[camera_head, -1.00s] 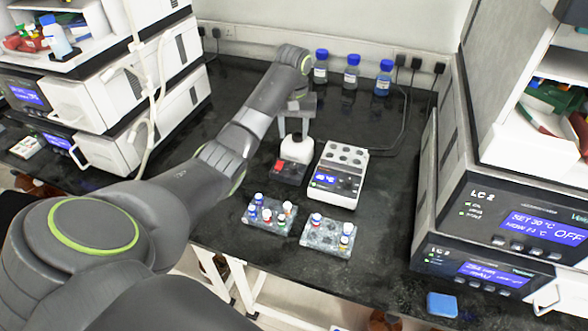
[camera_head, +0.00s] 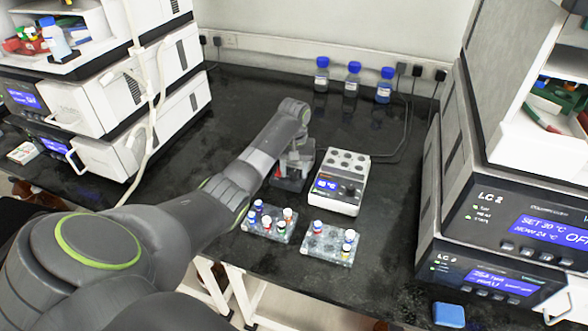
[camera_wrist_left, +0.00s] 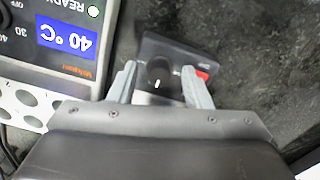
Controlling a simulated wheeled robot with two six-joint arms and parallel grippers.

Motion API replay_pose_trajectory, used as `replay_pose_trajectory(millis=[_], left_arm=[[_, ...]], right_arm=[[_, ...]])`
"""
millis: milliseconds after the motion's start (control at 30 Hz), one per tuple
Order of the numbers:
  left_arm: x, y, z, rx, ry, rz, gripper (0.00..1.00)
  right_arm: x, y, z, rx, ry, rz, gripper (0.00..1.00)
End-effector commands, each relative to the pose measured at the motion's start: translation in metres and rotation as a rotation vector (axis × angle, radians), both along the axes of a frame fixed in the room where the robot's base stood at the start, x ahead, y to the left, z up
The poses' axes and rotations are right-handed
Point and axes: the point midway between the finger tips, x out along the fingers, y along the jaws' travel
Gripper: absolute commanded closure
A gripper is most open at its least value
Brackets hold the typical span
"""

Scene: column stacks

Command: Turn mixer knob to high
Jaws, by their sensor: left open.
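The mixer (camera_head: 289,183) is a small dark grey box left of the heater block, largely hidden by my arm in the head view. The left wrist view shows its front panel (camera_wrist_left: 151,45) with a round black knob (camera_wrist_left: 158,72) bearing a white mark, and a red switch at the right. My left gripper (camera_wrist_left: 160,74) is open, its two fingers on either side of the knob. I cannot tell whether they touch it. In the head view the left gripper (camera_head: 287,174) is low at the mixer. My right gripper is not in view.
A white heater block (camera_head: 340,180) with a blue display stands close right of the mixer. Two vial racks (camera_head: 268,227) (camera_head: 330,247) stand in front. Three blue-capped bottles (camera_head: 351,82) stand at the back. Instrument stacks (camera_head: 160,90) (camera_head: 500,210) flank the bench.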

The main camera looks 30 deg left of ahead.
Motion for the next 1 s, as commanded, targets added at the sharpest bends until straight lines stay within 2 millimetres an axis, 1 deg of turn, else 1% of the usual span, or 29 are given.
replay_pose_trajectory(millis=[100, 433, 567, 733, 867, 1000], left_arm=[[0.000, 0.000, 0.000, 0.000, 0.000, 0.000, 0.57], [0.000, 0.000, 0.000, 0.000, 0.000, 0.000, 1.00], [0.000, 0.000, 0.001, 0.000, -0.001, -0.003, 1.00], [0.000, 0.000, 0.003, 0.000, -0.001, -0.035, 1.00], [0.000, 0.000, 0.004, 0.000, 0.000, -0.093, 1.00], [0.000, 0.001, 0.006, 0.001, 0.001, -0.192, 1.00]], right_arm=[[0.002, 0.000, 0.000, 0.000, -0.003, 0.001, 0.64], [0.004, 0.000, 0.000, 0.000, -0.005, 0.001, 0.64], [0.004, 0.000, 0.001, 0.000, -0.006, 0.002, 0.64], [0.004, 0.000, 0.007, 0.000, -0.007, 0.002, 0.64], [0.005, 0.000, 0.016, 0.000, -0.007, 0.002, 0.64], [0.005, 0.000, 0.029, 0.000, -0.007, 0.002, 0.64]])
